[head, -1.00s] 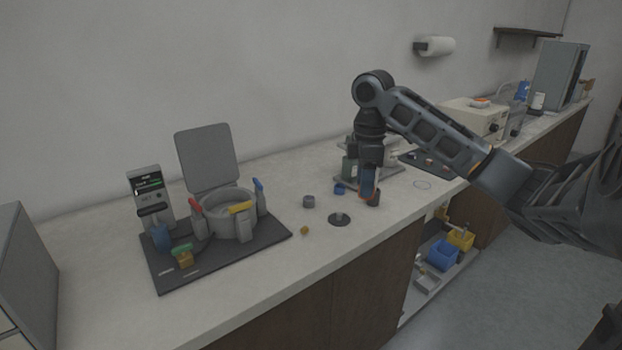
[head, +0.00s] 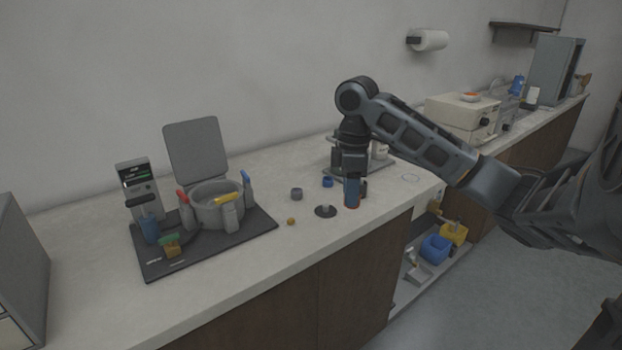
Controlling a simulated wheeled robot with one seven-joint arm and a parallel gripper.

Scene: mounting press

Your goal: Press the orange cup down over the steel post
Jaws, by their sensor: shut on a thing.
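The steel post (head: 325,207) is a short upright stub on a dark round base on the counter. My gripper (head: 353,200) points straight down just right of the post, apart from it. It is shut on the orange cup (head: 352,208), which shows only as a thin orange-red edge below the fingers. The fingers hide the rest of the cup. I cannot tell whether the cup touches the counter.
A grey ring (head: 296,194), a blue ring (head: 327,182) and a small yellow-brown piece (head: 291,221) lie near the post. The mounting press (head: 216,203) stands left on a dark mat (head: 160,268). The counter's front edge is close to my gripper.

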